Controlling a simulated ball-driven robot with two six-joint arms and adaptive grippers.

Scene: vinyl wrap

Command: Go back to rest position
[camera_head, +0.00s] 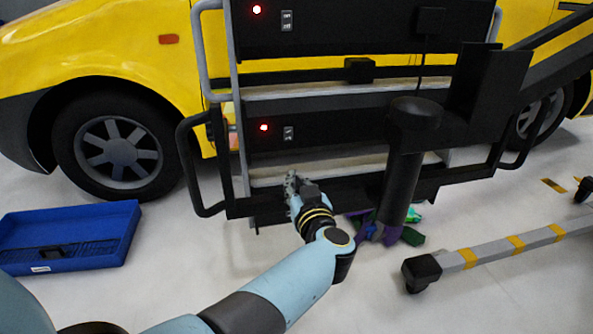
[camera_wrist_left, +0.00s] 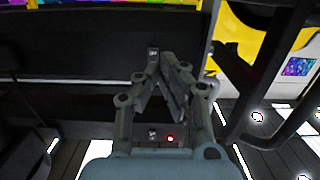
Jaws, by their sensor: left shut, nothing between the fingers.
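My left gripper (camera_head: 291,186) reaches in from the lower left in the head view, in front of the lower shelf of a black cart. In the left wrist view my left gripper (camera_wrist_left: 160,66) has its fingertips close together, with nothing between them. Behind the fingers is a dark panel of the cart with small switches and a red light (camera_wrist_left: 170,139). My right gripper does not show in either view.
The black cart (camera_head: 320,138) has shelves, side rails and two red lights. A yellow car (camera_head: 105,50) stands behind it. A grey beam with yellow bands (camera_head: 490,250) lies at right. Pale floor is clear at lower right.

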